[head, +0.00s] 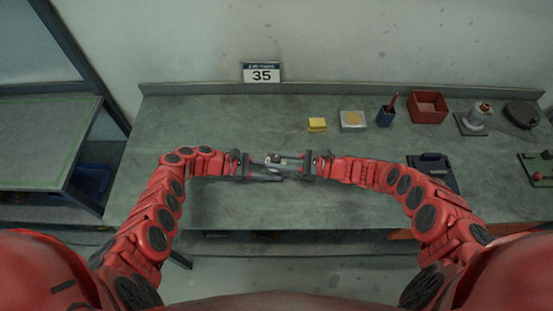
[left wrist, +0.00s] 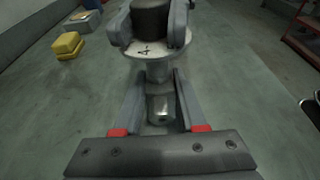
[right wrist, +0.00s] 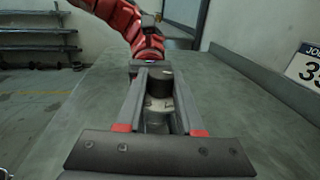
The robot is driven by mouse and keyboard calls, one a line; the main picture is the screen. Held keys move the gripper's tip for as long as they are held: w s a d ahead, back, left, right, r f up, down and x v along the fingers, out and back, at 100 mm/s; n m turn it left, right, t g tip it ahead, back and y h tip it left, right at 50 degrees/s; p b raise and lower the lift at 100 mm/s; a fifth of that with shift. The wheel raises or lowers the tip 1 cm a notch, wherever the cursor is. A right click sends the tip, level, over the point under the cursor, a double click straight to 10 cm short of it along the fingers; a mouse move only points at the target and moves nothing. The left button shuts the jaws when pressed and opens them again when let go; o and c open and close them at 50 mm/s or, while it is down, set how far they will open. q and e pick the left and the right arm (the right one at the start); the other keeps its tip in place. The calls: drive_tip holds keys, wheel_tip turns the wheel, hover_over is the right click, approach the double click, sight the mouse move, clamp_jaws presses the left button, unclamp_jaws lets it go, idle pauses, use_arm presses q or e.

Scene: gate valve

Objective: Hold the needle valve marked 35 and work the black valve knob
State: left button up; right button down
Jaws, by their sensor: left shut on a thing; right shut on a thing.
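The needle valve (head: 274,159) is a small grey metal body held above the bench between my two grippers. In the left wrist view its pale round collar (left wrist: 147,48) carries a dark mark, partly hidden. My left gripper (head: 279,173) is shut on the lower metal body (left wrist: 160,105), with one finger on each side. The black valve knob (left wrist: 152,18) sits beyond the collar; it also shows in the right wrist view (right wrist: 160,82). My right gripper (head: 276,158) is shut on the knob, its fingers at both sides. The number 35 shows on the wall sign (head: 262,73).
The bench (head: 220,120) is clear around the grippers. A dark tray (head: 433,172) lies right of my right gripper.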

drive_tip(key=shift+g, duration=0.4)
drive_tip(key=c, duration=0.5)
unclamp_jaws()
drive_tip(key=shift+c, duration=0.2)
drive_tip(key=d, duration=0.4)
drive_tip(key=s+d, duration=0.1)
drive_tip(key=d, duration=0.7)
drive_tip(key=shift+s, duration=0.2)
